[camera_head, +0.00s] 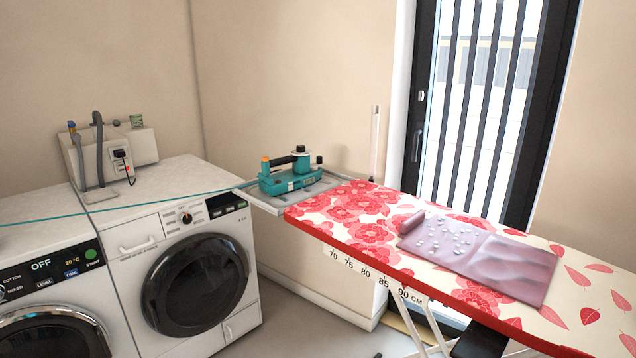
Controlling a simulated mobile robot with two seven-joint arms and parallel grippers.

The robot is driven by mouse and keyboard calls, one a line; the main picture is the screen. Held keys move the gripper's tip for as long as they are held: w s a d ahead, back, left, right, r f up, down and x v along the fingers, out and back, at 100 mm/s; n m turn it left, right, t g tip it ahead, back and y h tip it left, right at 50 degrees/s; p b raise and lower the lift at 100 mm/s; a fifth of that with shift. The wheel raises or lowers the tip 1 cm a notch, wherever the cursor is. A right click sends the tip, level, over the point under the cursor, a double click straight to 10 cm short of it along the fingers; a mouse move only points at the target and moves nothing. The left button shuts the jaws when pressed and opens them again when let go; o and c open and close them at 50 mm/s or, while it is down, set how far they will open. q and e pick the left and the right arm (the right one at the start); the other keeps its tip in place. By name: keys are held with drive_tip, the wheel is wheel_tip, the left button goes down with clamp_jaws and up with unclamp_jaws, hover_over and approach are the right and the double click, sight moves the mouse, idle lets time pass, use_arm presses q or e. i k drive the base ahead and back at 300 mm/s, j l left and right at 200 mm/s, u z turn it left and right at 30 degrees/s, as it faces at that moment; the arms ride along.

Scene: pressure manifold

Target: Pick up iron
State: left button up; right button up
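A teal iron (290,175) with a black handle and an orange knob stands on the grey rest (265,203) at the left end of the ironing board. A teal cord (150,203) runs from it to the left, across the tops of the machines. Neither of my grippers shows in the head view.
The ironing board (335,212) has a red floral cover, with a folded pink cloth (490,259) on it. Two white washing machines (182,262) stand at left, with hoses and a plug (119,154) behind. A barred glass door (480,110) is behind the board.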

sight(301, 176)
drive_tip(key=i+j+u, duration=0.15)
drive_tip(key=i, duration=0.3)
drive_tip(key=i+j+u, duration=0.2)
drive_tip(key=i, duration=0.2)
